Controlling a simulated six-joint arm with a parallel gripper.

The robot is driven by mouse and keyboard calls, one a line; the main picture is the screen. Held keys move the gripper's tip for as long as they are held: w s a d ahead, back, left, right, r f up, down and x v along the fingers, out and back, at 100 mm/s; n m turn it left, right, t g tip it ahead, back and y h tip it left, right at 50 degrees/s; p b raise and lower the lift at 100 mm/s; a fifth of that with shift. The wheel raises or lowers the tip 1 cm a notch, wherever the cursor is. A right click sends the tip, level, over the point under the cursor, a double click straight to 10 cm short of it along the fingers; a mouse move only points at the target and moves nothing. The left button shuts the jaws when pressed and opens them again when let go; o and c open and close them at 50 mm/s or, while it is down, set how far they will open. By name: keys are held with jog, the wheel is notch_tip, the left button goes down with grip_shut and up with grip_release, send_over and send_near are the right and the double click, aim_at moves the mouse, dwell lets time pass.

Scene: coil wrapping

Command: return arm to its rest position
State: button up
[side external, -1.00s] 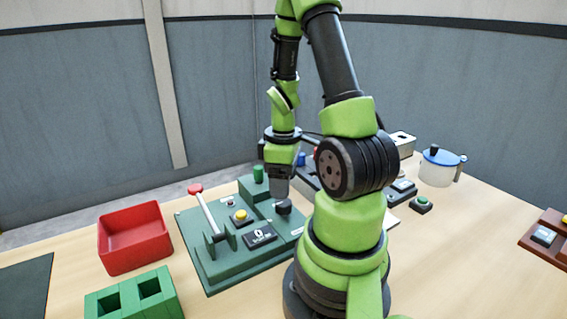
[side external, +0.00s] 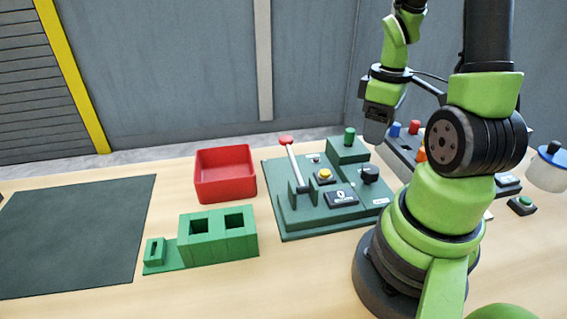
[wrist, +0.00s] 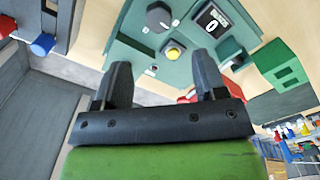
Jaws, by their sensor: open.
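My gripper (side external: 377,128) hangs raised beside and above the green winding machine (side external: 290,222), near its black knob (side external: 370,174), and touches nothing that I can see. In the wrist view my gripper (wrist: 161,68) has its two dark fingers wide apart, with nothing between them. The machine's black knob (wrist: 158,17), yellow button (wrist: 173,52) and display (wrist: 210,22) reading 0 lie beyond the fingers. In the side view the red-tipped lever (side external: 292,160) leans slightly, and a green cylinder (side external: 349,137) stands at the machine's back.
A red bin (side external: 225,178) and a green block with square pockets (side external: 218,248) stand left of the machine. A dark mat (side external: 75,235) lies further left. A dark rack with coloured pieces (side external: 398,150) and a white pot with a blue lid (side external: 550,170) are at the right.

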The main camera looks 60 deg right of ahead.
jog(key=w+a+r+m+t, duration=0.25)
jog(key=w+a+r, duration=0.25)
jog(key=a+r, duration=0.4)
jog(key=s+a+r+m+t+y, duration=0.1)
jog(key=s+a+r+t+y, duration=0.1)
jog(key=a+r, duration=0.4)
jog(key=s+a+t, duration=0.1)
jog(key=a+t, duration=0.1)
jog(key=a, duration=0.2)
jog(key=shift+s+r, duration=0.25)
jog(key=shift+s, duration=0.1)
jog(key=shift+d+m+t, duration=0.1)
jog(key=shift+m+t, duration=0.15)
